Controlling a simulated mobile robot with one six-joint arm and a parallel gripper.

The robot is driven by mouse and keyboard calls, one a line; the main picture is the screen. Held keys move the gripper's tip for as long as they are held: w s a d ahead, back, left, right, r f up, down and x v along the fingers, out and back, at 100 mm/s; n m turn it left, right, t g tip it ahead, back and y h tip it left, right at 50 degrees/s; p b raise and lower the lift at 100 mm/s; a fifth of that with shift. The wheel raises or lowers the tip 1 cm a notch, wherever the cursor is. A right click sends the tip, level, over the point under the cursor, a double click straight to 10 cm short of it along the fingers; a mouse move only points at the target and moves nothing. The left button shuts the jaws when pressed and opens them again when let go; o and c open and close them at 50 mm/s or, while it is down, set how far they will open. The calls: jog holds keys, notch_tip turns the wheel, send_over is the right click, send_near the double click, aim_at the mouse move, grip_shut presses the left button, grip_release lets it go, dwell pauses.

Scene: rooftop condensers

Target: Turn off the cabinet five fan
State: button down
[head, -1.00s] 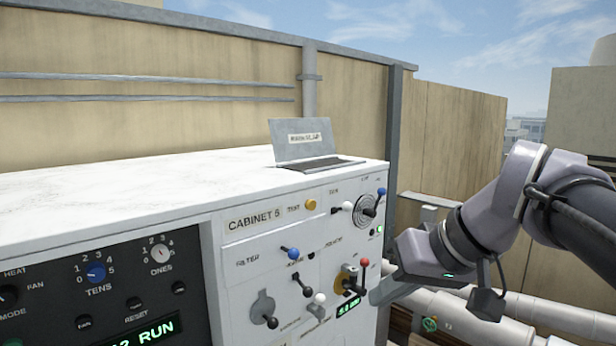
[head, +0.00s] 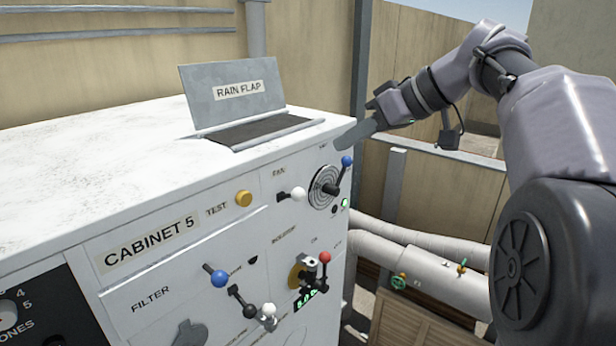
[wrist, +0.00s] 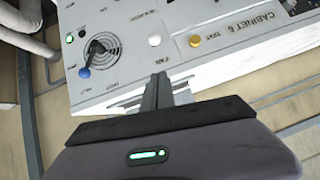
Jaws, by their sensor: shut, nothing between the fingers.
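Cabinet five (head: 150,242) is a white box labelled "CABINET 5" with a control panel. Near the panel's right end is a "FAN" label (head: 279,171). Beside it are a white-knobbed lever (head: 298,194) and a ringed dial (head: 323,187) with a blue-knobbed handle (head: 346,161). The wrist view shows the dial (wrist: 103,44), blue knob (wrist: 84,72) and white knob (wrist: 155,40). A small green light (head: 345,202) glows near the dial. My gripper (head: 348,136) is shut and empty by the cabinet's top right corner. In the wrist view its fingertips (wrist: 158,76) lie over the panel's upper edge.
An open rain flap (head: 235,92) stands on the cabinet top. A yellow test button (head: 243,198), blue filter knob (head: 219,278) and red-knobbed lever (head: 324,257) crowd the panel. Pipes (head: 420,262) run right of the cabinet, with a fence behind.

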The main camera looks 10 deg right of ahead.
aim_at(291, 197)
jog(key=s+d+f+p+x, duration=0.1)
jog(key=f+x, duration=0.1)
jog(key=x, duration=1)
jog(key=shift+a+f, duration=0.2)
jog(key=shift+f, duration=0.05)
